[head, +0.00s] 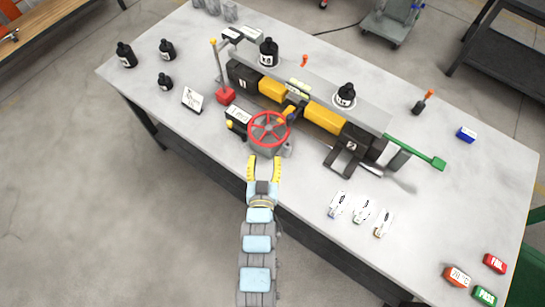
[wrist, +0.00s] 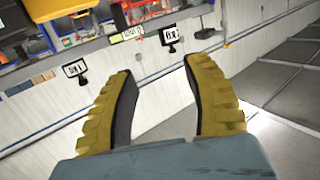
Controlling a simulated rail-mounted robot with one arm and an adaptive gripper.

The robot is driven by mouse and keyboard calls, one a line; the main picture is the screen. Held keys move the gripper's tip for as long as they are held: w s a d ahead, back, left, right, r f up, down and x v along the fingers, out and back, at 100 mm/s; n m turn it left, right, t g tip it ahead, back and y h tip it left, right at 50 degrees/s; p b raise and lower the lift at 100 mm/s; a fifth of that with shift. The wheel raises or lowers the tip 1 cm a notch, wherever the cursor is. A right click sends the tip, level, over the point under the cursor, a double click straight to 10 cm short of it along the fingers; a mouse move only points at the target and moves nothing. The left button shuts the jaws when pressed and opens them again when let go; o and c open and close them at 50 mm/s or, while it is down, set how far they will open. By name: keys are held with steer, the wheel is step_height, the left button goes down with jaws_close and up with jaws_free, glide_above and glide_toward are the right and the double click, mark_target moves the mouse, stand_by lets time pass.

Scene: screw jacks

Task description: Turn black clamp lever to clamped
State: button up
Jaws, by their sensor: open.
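My gripper (head: 264,162) is open and empty, its yellow fingers just in front of the red handwheel (head: 268,128) at the table's near edge. In the wrist view my open fingers (wrist: 158,75) have nothing between them. The black and yellow screw jack assembly (head: 310,112) lies along the table behind the wheel. I cannot tell for sure which part is the black clamp lever. A black forked part (head: 345,162) juts from the assembly's near side, right of the wheel and apart from my gripper. The wrist view shows no lever.
Black bottles (head: 125,55) stand at the far left. White tags (head: 361,210) lie at the front. The table's left front is mostly clear.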

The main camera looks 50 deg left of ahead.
steer(key=shift+w+d+r+t, duration=0.3)
steer(key=shift+w+d+r, duration=0.15)
steer(key=shift+w+r, duration=0.15)
stand_by(0.3)
